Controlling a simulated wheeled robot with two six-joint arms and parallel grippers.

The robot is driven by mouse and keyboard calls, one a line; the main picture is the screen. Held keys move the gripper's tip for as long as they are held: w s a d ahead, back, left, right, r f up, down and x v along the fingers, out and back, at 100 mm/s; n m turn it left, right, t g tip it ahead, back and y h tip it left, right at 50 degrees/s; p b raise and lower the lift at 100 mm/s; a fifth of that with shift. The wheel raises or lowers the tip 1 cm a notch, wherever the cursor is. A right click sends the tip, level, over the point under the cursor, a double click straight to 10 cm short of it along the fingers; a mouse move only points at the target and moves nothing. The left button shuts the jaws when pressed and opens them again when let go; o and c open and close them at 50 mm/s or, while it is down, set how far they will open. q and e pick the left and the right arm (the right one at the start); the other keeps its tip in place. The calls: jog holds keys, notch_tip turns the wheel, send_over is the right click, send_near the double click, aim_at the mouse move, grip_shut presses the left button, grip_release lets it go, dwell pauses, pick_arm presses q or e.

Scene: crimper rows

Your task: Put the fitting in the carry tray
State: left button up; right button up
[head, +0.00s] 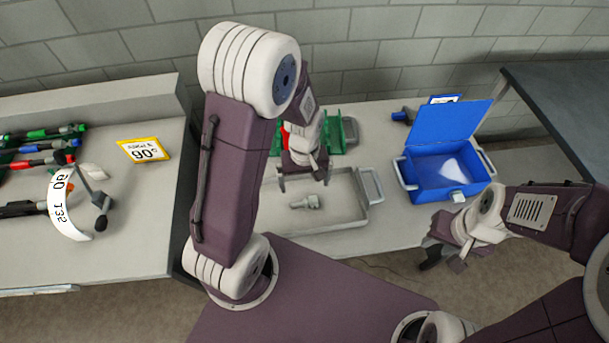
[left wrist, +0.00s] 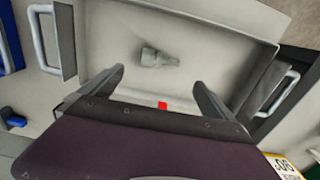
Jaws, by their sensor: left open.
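The carry tray (head: 347,222) is a shallow grey metal tray with a handle at its right end, on the bench in the middle. The fitting (head: 305,202), a small grey stepped piece, lies on its side on the tray floor. The left wrist view also shows the fitting (left wrist: 158,58) inside the tray (left wrist: 108,40). My left gripper (head: 304,181) is open and empty above the tray, pointing down. Its fingers are apart from the fitting. My right gripper (head: 443,256) hangs in front of the bench, right of the tray; its jaw opening is unclear.
An open blue box (head: 431,185) stands right of the tray. Green holders (head: 335,137) stand behind it, partly hidden by my left arm. Left are a yellow sign (head: 143,150), a white curved label (head: 62,205) and several crimpers (head: 45,160). A dark table (head: 560,105) is at right.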

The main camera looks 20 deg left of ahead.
pick_arm(q)
jog(key=s+r+m+t, duration=0.1)
jog(key=s+r+m, duration=0.5)
jog(key=shift+r+m, duration=0.2)
jog(key=shift+m, duration=0.1)
jog(key=shift+s, duration=0.15)
dwell(1.0)
